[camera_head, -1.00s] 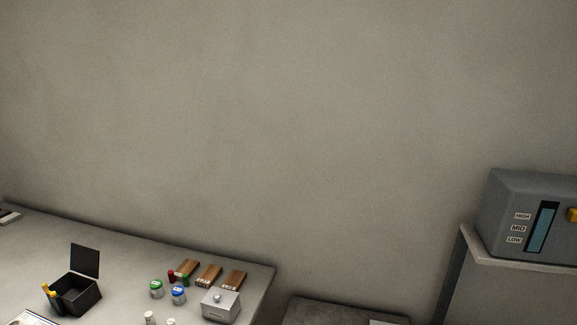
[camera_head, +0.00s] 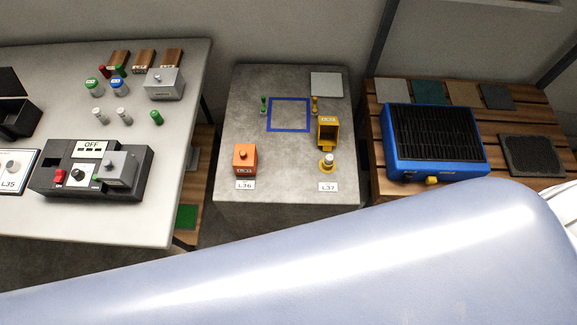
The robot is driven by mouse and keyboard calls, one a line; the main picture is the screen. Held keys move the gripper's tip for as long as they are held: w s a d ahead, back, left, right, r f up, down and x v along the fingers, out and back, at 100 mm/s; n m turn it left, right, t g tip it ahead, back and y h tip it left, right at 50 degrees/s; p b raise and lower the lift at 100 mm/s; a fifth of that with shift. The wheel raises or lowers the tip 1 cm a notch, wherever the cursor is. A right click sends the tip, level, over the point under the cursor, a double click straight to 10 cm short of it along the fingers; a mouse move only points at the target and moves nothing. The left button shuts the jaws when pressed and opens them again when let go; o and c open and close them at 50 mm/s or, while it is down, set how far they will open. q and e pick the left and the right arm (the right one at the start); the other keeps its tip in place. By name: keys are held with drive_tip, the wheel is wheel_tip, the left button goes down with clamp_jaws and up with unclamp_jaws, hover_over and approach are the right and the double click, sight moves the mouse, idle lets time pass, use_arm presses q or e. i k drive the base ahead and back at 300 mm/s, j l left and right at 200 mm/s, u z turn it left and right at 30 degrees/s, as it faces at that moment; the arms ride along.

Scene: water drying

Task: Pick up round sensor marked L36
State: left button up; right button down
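An L36 label (camera_head: 245,185) lies at the front left of the grey middle table (camera_head: 290,192). An orange box-like cover (camera_head: 245,160) with a knob on top stands just behind it. No round sensor shows at that label, and I cannot tell what is inside or under the cover. At the front right, an L37 label (camera_head: 328,187) lies before a small round silver-topped piece (camera_head: 327,163) on a yellow base. An open yellow housing (camera_head: 328,131) stands behind that piece. Neither gripper is in view.
A blue square outline (camera_head: 288,100) on the middle table is empty. A black control box (camera_head: 90,170) marked OFF and a panel marked L35 (camera_head: 14,170) are on the left table. A blue unit with a black grille (camera_head: 435,145) stands on wooden slats at right. My own body hides the lower part.

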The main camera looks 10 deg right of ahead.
sight(328, 160)
drive_tip(key=z, duration=0.9)
drive_tip(key=k+j+z, duration=0.1)
drive_tip(key=j+z, duration=0.15)
drive_tip(key=j, duration=0.1)
